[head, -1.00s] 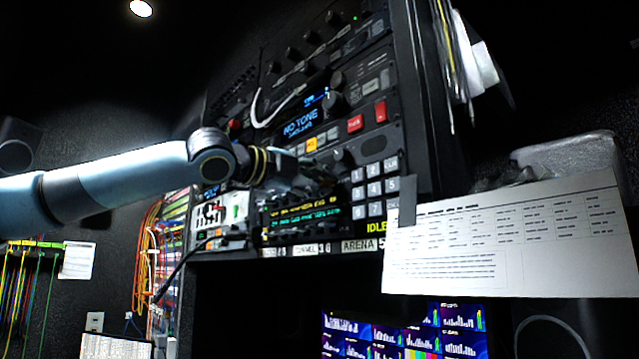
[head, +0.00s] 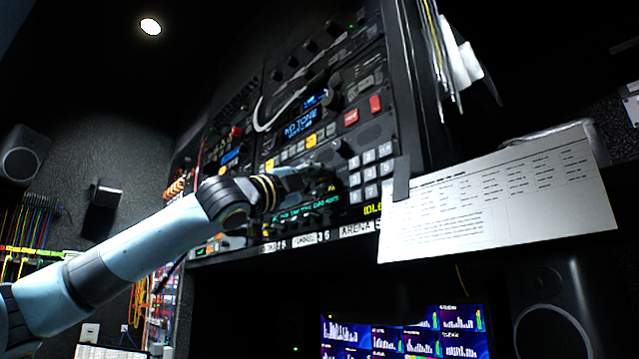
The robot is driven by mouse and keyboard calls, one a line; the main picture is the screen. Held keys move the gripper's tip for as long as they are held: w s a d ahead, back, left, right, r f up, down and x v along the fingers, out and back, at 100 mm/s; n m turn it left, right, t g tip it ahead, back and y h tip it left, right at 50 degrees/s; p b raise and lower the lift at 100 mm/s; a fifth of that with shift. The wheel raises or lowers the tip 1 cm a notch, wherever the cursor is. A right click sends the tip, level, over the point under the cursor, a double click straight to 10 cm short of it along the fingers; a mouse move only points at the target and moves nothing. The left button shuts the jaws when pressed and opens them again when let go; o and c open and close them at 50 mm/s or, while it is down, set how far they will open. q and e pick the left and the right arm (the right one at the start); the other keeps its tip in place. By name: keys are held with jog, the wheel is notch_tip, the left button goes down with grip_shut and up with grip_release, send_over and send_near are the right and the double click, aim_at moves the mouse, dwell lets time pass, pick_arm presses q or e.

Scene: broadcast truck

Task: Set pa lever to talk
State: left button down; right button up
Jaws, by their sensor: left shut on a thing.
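My left gripper (head: 318,183) is at the rack panel, just left of the white keypad (head: 370,175) and over the upper part of a green text display (head: 306,211). It is dark against dark equipment, and its fingers are shut on a small part of the panel. That part, at the place of the PA lever, is hidden by the fingers, so I cannot tell the lever's position. My right gripper is not in view.
The equipment rack holds a blue "NO TONE" screen (head: 301,127), a red button (head: 351,117) and several knobs. A white cable (head: 262,112) loops above. A printed sheet (head: 500,200) juts out at the right. Monitors (head: 400,335) glow below.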

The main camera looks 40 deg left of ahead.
pick_arm(q)
jog(key=c, duration=1.5)
grip_release()
jog(key=shift+o, duration=0.2)
